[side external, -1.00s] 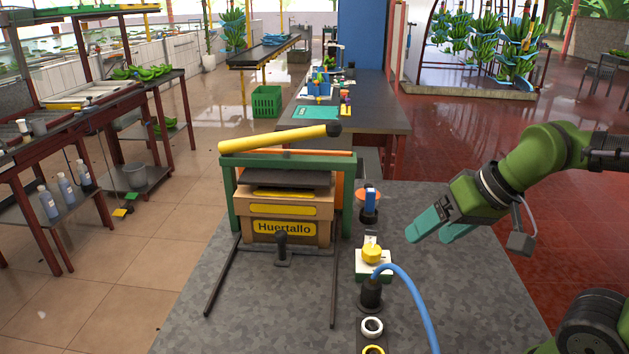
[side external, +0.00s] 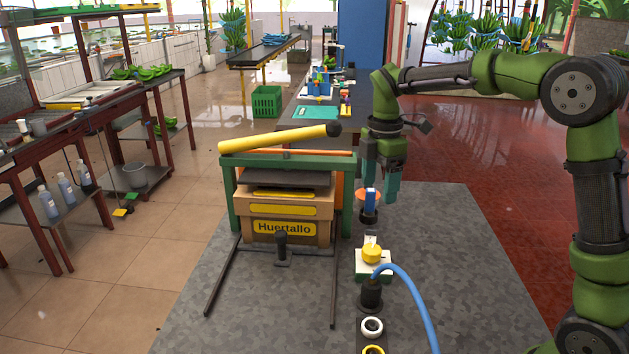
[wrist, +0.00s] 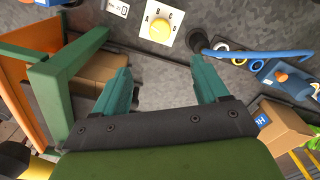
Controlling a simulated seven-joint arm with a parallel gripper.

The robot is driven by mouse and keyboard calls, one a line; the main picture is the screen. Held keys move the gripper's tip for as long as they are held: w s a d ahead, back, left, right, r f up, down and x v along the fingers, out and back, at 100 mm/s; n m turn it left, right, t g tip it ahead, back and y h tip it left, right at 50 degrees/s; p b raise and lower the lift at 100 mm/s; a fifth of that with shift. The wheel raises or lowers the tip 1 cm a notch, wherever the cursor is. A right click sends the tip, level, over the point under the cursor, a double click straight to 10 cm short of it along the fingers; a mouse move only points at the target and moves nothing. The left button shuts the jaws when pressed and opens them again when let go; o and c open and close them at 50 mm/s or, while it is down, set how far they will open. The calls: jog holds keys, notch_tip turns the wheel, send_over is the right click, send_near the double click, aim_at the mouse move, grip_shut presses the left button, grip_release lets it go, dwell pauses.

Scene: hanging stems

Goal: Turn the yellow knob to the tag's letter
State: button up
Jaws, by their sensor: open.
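The yellow knob (side external: 372,252) sits on a white plate (side external: 360,268) on the grey table. In the wrist view the knob (wrist: 160,29) is at the top, with letters around it on the plate (wrist: 161,47); A, B and C can be made out. A small white card (wrist: 117,5), perhaps the tag, is cut by the top edge, and I cannot read its letter for sure. My gripper (side external: 379,190) points down, open and empty, behind the knob and above the table, apart from it. Its spread fingers (wrist: 161,82) also show in the wrist view.
A green-framed press with a yellow lever (side external: 275,138) and a Huertallo box (side external: 285,228) stands left of the knob. A blue hose (side external: 415,300) arches from a black socket in front of the knob. A blue piece (side external: 370,201) stands near my fingers. The table's right side is clear.

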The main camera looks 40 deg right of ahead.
aim_at(372, 248)
notch_tip(372, 248, down, 17)
jog(key=shift+r, duration=0.1)
dwell(0.4)
jog(key=c, duration=1)
jog(key=shift+c, duration=0.2)
